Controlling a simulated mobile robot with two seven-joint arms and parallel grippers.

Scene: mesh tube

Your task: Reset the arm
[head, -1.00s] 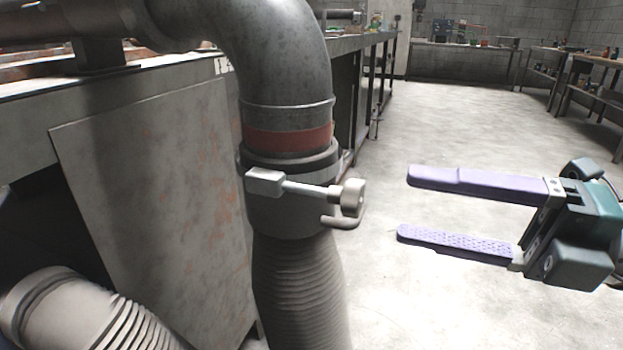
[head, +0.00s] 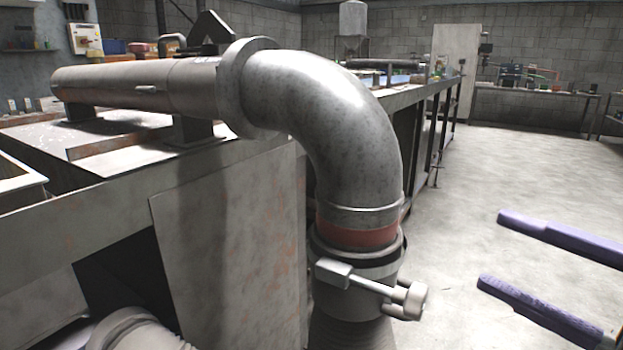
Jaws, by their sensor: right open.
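My right gripper (head: 520,257) is at the right edge of the head view, with only its two purple fingers in sight. The fingers are spread apart and nothing is between them. The gripper's body is cut off by the picture edge. It is to the right of the metal pipe elbow (head: 345,125) and the clamp (head: 372,284), apart from both. The clamp sits around the pipe's lower end, just under a red band (head: 355,232). The ribbed hose (head: 345,335) runs down from the clamp and is mostly cut off. My left gripper is not in view.
A metal workbench (head: 100,205) fills the left side and carries the horizontal pipe (head: 140,85). A light hose end (head: 135,330) shows at the bottom left. Open concrete floor (head: 475,170) lies to the right, with a back bench (head: 545,93) by the wall.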

